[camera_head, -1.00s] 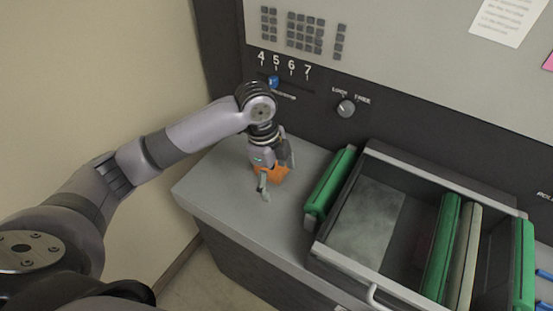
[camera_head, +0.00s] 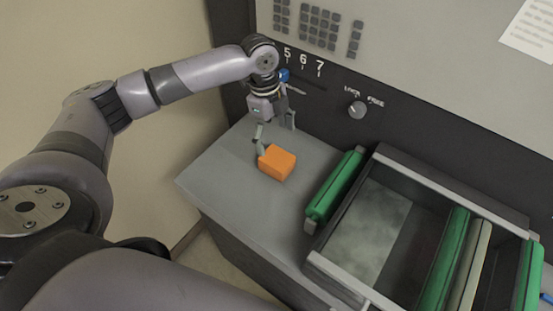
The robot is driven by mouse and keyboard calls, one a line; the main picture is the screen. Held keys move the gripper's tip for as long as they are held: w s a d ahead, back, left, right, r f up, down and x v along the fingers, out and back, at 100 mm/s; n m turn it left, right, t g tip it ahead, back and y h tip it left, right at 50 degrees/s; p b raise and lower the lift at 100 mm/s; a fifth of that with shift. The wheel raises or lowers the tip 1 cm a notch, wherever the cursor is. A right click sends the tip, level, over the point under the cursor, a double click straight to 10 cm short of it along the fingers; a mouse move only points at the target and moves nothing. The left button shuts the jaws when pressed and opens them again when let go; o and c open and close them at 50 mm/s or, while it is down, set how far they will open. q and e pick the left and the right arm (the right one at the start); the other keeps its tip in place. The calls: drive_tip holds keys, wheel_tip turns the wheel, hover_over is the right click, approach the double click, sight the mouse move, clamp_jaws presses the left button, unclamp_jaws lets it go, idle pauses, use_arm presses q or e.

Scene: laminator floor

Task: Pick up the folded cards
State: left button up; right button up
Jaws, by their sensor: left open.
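An orange block-like thing (camera_head: 277,162), which may be the folded cards, sits on the grey ledge left of the open bin. My left gripper (camera_head: 274,140) is open just above and behind it, with its fingers pointing down. One finger reaches down beside the block's left corner; whether it touches I cannot tell. The other finger is to the right, behind the block. My right gripper is not in view.
The grey ledge (camera_head: 222,178) is otherwise clear. To the right is an open machine bin (camera_head: 362,230) with green rollers (camera_head: 335,185). Behind stands a dark panel with a blue slider (camera_head: 284,75) and a knob (camera_head: 357,108).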

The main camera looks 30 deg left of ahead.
sight(276, 158)
use_arm(q)
drive_tip(key=f, duration=0.3)
drive_tip(key=shift+w+d+f+p, duration=0.2)
drive_tip(key=shift+d+f+p, duration=0.05)
drive_tip(key=shift+f+p, duration=0.1)
wheel_tip(276, 158, down, 3)
drive_tip(key=shift+r+p, duration=0.2)
drive_tip(key=shift+p, duration=0.45)
wheel_tip(276, 158, down, 4)
drive_tip(key=shift+w+r+p, duration=0.1)
drive_tip(key=shift+r+p, duration=0.05)
drive_tip(key=shift+p, duration=0.5)
drive_tip(key=shift+f, duration=0.2)
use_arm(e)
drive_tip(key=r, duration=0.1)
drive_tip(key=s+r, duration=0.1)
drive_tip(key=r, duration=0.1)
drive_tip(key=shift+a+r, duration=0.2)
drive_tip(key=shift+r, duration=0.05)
use_arm(q)
drive_tip(key=shift+f, duration=0.3)
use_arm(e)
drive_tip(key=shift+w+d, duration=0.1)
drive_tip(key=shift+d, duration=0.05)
